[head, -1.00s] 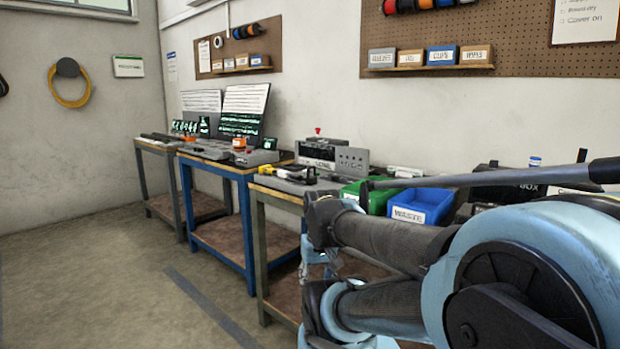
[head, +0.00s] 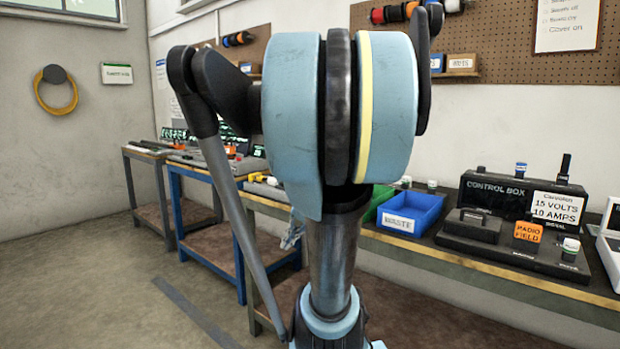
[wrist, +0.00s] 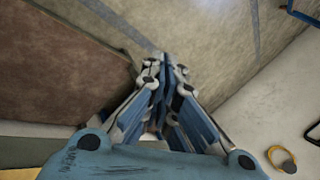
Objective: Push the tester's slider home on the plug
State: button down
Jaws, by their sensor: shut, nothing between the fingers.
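My gripper (wrist: 165,65) shows in the wrist view with its blue fingers together and nothing between them. It points toward bare floor, away from any bench top. In the head view my arm hides most of it. I cannot pick out the tester, its slider or the plug for certain. On the right bench in the head view stands a black control box (head: 490,190) with a sign reading 15 volts 10 amps (head: 557,208). In front of it is a dark base (head: 530,257) with a black block (head: 471,226) on it. My gripper is well apart from these.
A blue bin (head: 425,215) and a partly hidden green bin (head: 377,201) stand left of the control box. Farther benches stand at the left. The floor (head: 110,290) at the left is clear.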

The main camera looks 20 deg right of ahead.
jog(key=w+d+r+m+t+y, duration=0.2)
jog(key=w+d+r+m+t, duration=0.1)
jog(key=w+d+r, duration=0.4)
jog(key=w+d+r+m+t+y, duration=0.2)
jog(key=w+d+r+t, duration=0.4)
jog(key=w+d, duration=0.7)
jog(key=d+r+m, duration=0.1)
jog(key=d, duration=0.2)
jog(key=shift+r+m, duration=0.15)
jog(key=shift+m, duration=0.15)
jog(key=x, duration=1.4)
jog(key=shift+s, duration=0.1)
